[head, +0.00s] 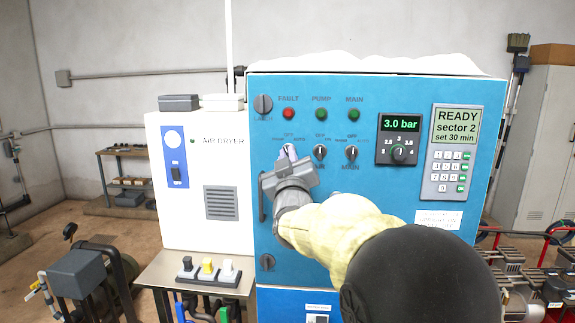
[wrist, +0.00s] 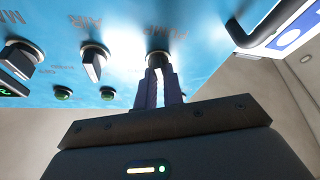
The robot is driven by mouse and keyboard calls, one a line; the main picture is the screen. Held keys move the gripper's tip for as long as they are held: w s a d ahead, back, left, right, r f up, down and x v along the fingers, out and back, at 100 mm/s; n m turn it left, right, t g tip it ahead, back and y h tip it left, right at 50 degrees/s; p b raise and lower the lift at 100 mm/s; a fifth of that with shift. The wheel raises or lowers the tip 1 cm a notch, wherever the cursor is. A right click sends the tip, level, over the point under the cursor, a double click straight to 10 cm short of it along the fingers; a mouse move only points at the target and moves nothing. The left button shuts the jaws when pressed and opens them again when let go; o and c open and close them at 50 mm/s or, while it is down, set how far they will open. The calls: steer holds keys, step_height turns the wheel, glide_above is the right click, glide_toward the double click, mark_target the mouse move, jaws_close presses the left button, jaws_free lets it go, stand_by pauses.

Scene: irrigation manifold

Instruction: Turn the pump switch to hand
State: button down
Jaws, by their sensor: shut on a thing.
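The blue control panel (head: 340,220) has a row of three rotary switches. The pump switch (wrist: 158,58) is the leftmost in the head view, where my gripper largely hides it. In the wrist view, seen upside down, its label reads PUMP. My gripper (head: 289,153) reaches the panel there, its fingers (wrist: 160,86) shut on the switch's knob. The knob's exact pointing is hidden by the fingers. The air switch (head: 320,152) and main switch (head: 352,153) stand to its right, both knobs roughly upright.
A red fault lamp (head: 289,113) and green lamps sit above the switches. A pressure dial (head: 398,153) reading 3.0 bar and a keypad (head: 450,153) showing READY are right.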

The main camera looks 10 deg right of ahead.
steer(key=shift+d+r+n+g+y+b, duration=0.15)
steer(key=shift+n+y+b, duration=0.4)
steer(key=shift+n, duration=0.9)
steer(key=shift+a+f+n+g+y+b, duration=0.1)
steer(key=shift+n+g+y+b, duration=0.3)
steer(key=shift+n, duration=1.05)
steer(key=shift+y, duration=0.35)
steer(key=c, duration=1.5)
jaws_free()
steer(key=shift+s, duration=0.1)
steer(key=b+v, duration=0.1)
steer(key=v, duration=1.6)
